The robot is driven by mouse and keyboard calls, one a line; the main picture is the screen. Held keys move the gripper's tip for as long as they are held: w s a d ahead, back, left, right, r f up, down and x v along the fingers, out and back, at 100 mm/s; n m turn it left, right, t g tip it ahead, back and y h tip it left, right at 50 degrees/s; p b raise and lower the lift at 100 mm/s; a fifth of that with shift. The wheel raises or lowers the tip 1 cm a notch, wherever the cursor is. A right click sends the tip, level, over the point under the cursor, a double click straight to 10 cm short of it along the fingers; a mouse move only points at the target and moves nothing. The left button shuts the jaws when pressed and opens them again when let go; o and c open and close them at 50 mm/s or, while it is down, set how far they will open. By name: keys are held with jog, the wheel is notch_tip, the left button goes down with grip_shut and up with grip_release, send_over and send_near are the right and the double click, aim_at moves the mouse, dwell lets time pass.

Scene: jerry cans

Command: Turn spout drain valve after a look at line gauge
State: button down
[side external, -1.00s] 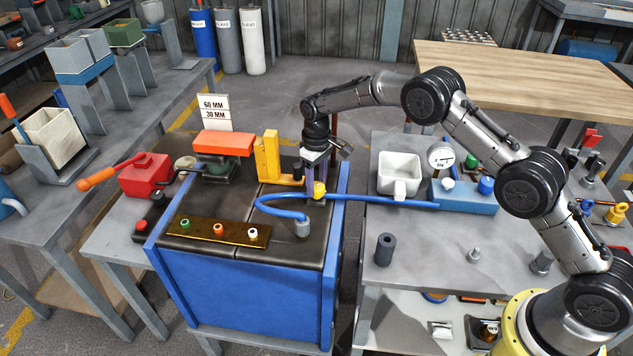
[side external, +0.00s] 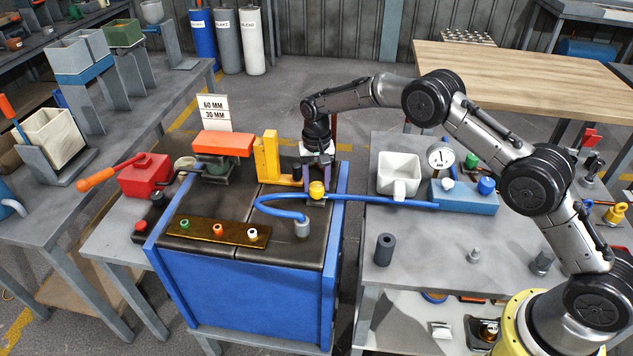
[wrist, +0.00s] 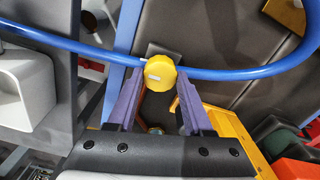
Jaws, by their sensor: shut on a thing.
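The yellow valve knob (side external: 317,188) sits on the blue line at the right end of the dark bench top. It also shows in the wrist view (wrist: 159,73), with a small white mark on its face. My gripper (side external: 317,181) reaches down to it from behind. In the wrist view my gripper's purple fingers (wrist: 158,82) are shut on the knob, one on each side. The line gauge (side external: 440,157) has a white round dial and stands on a blue block (side external: 470,199). Its needle looks near upright; the reading is too small to tell.
The blue hose (side external: 375,201) runs from the block past the knob and loops to a grey fitting (side external: 303,228). A yellow bracket (side external: 268,158) stands just left of my gripper. An orange-topped clamp (side external: 222,143) is farther left.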

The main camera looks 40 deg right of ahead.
aim_at(317, 185)
jog(key=shift+r+m, duration=0.15)
jog(key=shift+m, duration=0.15)
dwell(0.4)
jog(key=shift+c, duration=1.5)
grip_release()
notch_tip(317, 185, up, 14)
